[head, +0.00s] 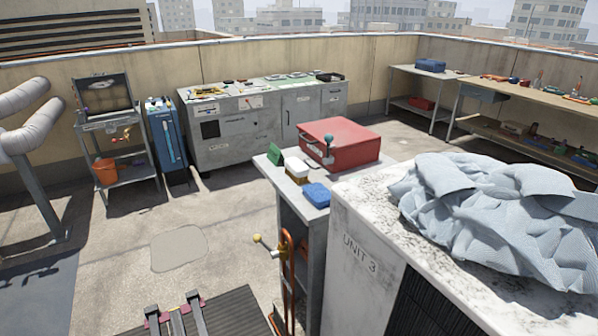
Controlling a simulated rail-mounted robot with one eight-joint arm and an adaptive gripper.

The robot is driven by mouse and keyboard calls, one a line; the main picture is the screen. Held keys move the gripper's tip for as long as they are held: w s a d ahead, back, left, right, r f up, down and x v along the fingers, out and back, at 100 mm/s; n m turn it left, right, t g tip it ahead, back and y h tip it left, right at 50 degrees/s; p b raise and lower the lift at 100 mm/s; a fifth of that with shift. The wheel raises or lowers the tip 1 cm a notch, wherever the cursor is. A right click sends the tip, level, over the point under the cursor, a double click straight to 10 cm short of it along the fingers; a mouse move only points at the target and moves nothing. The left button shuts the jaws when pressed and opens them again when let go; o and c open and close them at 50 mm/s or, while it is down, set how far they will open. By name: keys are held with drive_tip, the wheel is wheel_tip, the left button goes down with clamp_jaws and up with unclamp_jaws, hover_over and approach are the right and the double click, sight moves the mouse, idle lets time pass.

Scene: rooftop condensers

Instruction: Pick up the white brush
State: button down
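A small white block with a tan lower part (297,168) lies on top of the narrow grey cabinet (285,203) near the middle. It may be the white brush, but it is too small to tell for sure. A green wedge-shaped object (275,155) is just behind and left of it. A blue sponge-like block (316,194) is in front and right of it. A red case (345,142) lies behind it, with a teal-knobbed tool at its front. My gripper is not clearly seen in the head view.
A white condenser marked UNIT 3 (358,253) with a crumpled pale blue cloth (490,210) stands at the right front. Benches line the back wall.

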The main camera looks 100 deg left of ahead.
drive_tip(key=c, duration=2.4)
unclamp_jaws()
drive_tip(key=o, duration=1.4)
drive_tip(key=shift+o, duration=0.2)
